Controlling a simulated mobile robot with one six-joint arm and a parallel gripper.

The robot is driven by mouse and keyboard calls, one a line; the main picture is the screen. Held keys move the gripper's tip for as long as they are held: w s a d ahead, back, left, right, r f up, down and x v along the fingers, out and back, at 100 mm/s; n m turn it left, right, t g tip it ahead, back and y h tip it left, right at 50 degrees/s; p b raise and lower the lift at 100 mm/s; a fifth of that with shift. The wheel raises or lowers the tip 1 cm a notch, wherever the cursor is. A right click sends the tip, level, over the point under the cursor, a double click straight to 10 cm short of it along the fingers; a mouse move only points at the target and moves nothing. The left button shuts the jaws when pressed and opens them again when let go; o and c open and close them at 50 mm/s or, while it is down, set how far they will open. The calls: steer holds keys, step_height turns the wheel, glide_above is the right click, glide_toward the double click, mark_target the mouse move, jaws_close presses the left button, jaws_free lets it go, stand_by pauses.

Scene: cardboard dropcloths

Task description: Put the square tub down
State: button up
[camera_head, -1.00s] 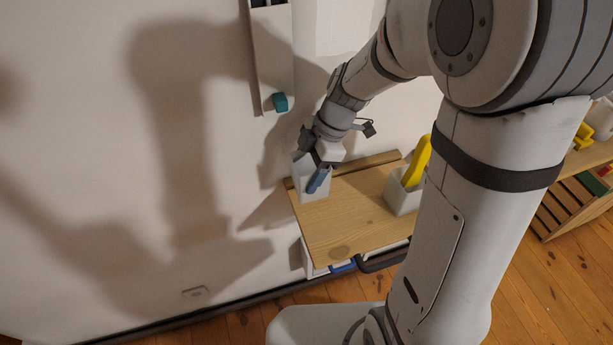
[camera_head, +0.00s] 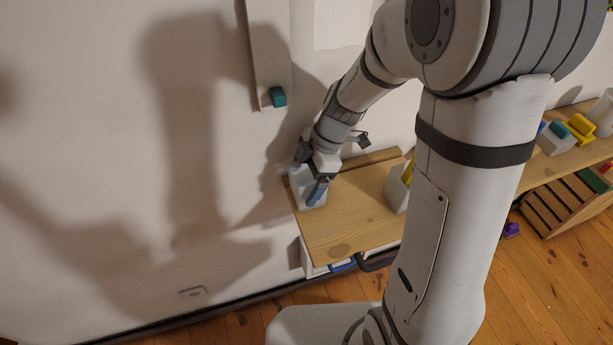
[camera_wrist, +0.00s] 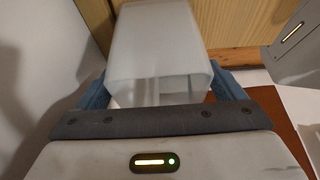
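The square tub (camera_head: 301,193) is a pale, whitish box over the left end of a small wooden table top (camera_head: 345,213), next to the wall. My gripper (camera_head: 313,185) reaches down to it, with one blue finger on its near side; the far finger is hidden. In the wrist view the tub (camera_wrist: 160,45) sits between both blue fingers (camera_wrist: 160,90), which appear to press on its sides. The tub is low over the wood, close to its left edge; I cannot tell if its base touches.
Another white tub (camera_head: 395,192) with a yellow thing stands on the table's right side, partly behind my arm. A wooden strip (camera_head: 368,160) runs along the back edge. Bare wood lies between the tubs. A shelf with containers (camera_head: 555,142) stands at the right.

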steer(key=shift+r+p, duration=0.25)
steer(key=shift+p, duration=0.05)
steer(key=v, duration=1)
steer(key=shift+w+d+r, duration=0.1)
steer(key=shift+d+r, duration=0.1)
steer(key=shift+d, duration=0.05)
steer(key=s+d+r+m+t+h, duration=0.1)
steer(key=s+d+m, duration=0.3)
steer(key=m, duration=0.6)
steer(key=s+d+r+m+t+h, duration=0.1)
steer(key=s+d+m+t+h, duration=0.1)
steer(key=s+d+m, duration=0.3)
steer(key=shift+s+r+m+t+h, duration=0.2)
steer(key=shift+s+m+t+h, duration=0.3)
steer(key=shift+s+m, duration=2.05)
steer(key=shift+w+a+m, duration=0.1)
steer(key=shift+w+m, duration=0.45)
steer(key=shift+w, duration=0.1)
